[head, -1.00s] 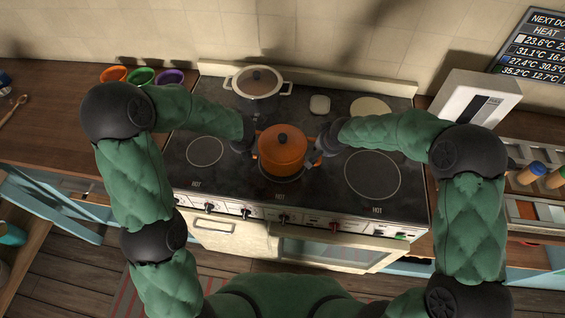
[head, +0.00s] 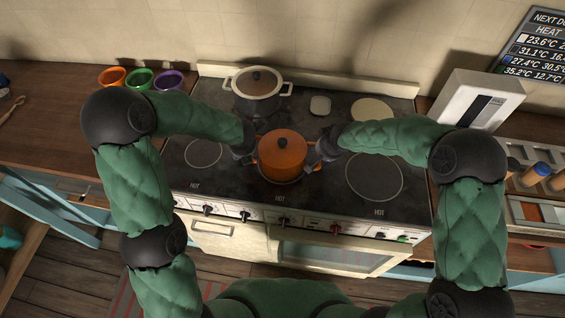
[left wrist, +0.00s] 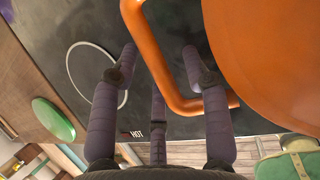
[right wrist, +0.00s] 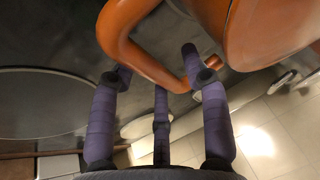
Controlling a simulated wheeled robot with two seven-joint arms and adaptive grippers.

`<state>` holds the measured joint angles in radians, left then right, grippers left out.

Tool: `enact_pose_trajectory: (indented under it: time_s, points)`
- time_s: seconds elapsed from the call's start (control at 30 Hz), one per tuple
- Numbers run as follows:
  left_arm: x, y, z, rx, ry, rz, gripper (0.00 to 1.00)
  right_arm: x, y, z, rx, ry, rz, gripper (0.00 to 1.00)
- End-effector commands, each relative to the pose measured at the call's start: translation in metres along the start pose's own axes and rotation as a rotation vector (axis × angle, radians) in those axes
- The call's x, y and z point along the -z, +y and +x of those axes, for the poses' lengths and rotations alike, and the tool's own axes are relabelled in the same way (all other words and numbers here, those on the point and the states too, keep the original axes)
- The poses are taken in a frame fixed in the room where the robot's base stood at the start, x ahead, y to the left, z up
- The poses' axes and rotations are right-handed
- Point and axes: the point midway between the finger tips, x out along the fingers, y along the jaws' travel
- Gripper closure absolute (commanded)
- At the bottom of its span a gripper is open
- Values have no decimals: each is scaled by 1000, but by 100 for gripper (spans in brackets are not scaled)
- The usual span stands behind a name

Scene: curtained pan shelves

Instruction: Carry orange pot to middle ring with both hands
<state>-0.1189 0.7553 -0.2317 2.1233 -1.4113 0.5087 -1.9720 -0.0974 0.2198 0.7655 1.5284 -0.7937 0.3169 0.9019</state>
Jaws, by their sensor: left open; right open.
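The orange pot (head: 282,157) with its lid on stands over the middle ring (head: 280,182) of the stove, which it mostly covers. My left gripper (head: 252,157) is at its left side. In the left wrist view the open left fingers (left wrist: 160,55) are spread around the pot's orange loop handle (left wrist: 170,75), with a gap to it. My right gripper (head: 314,158) is at its right side. In the right wrist view the open right fingers (right wrist: 157,60) are on both sides of the other loop handle (right wrist: 140,55). I cannot tell whether they touch it.
A white pot with a lid (head: 256,92) stands behind on the stove (head: 330,190). Bare rings lie left (head: 203,153) and right (head: 374,177). Orange, green and purple bowls (head: 140,79) are at the back left. A white box (head: 478,100) stands at the right.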

Motion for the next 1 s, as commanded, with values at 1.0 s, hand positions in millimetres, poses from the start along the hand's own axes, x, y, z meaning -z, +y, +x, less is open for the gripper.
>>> enact_pose_trajectory:
  time_s: [1.0]
  points:
    - [0,0,-119,0,1,1,53,0,0,-2,0,1,0,53]
